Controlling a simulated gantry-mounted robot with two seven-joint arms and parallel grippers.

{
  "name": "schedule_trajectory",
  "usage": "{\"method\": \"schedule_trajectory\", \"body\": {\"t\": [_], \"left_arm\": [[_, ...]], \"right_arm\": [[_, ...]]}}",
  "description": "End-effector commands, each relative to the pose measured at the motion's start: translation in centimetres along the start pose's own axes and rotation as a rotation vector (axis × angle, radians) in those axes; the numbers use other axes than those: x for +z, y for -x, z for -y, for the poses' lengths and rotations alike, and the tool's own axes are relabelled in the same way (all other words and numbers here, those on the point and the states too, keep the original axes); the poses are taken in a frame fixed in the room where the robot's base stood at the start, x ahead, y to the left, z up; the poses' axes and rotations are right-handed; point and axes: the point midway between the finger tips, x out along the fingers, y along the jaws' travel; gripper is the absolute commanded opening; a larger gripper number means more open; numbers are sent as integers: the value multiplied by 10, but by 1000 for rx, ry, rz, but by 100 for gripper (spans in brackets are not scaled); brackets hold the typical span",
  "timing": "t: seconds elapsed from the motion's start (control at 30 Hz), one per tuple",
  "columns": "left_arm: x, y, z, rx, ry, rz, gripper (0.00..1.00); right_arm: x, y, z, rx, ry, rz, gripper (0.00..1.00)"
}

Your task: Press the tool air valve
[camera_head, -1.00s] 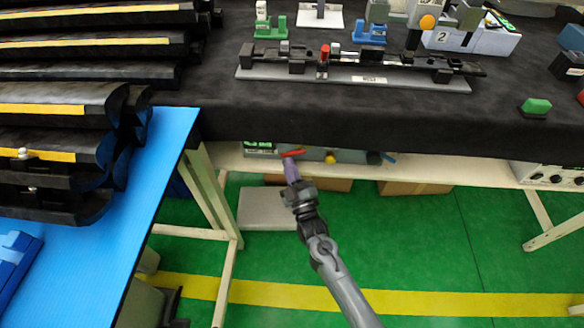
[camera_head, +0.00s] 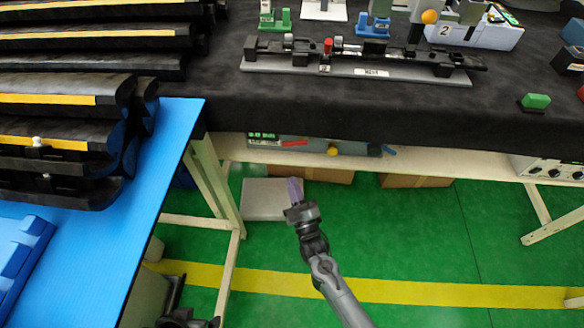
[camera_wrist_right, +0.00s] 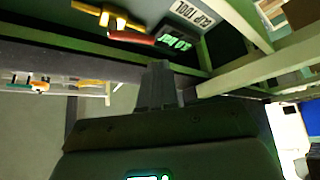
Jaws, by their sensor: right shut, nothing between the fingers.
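The tool air valve unit sits under the black-covered bench, with a red lever (camera_head: 294,143) and a lit green pressure display (camera_head: 263,137). The lever lies nearly level, slightly tilted. In the right wrist view the red lever (camera_wrist_right: 132,37), the green display (camera_wrist_right: 178,42) and an upside-down label reading air tool (camera_wrist_right: 192,12) show near the fingertips. My right gripper (camera_head: 295,184) is shut and empty, below the lever and apart from it in the head view. Its fingers also show in the right wrist view (camera_wrist_right: 158,82). My left gripper is out of view.
A yellow knob (camera_head: 333,151) and a blue handle (camera_head: 389,151) are right of the lever. The bench's pale shelf edge (camera_head: 440,162) runs below them. A blue table (camera_head: 120,240) with a pale leg stands left. Open green floor lies around my right arm.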

Motion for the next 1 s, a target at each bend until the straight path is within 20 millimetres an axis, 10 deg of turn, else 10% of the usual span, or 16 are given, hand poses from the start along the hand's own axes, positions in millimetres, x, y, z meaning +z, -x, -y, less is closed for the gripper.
{"method": "schedule_trajectory", "body": {"t": [0.4,1.0], "left_arm": [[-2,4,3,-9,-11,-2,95],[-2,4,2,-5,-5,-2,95]], "right_arm": [[-4,52,15,0,0,0,0],[-4,55,15,1,0,-1,0]]}}
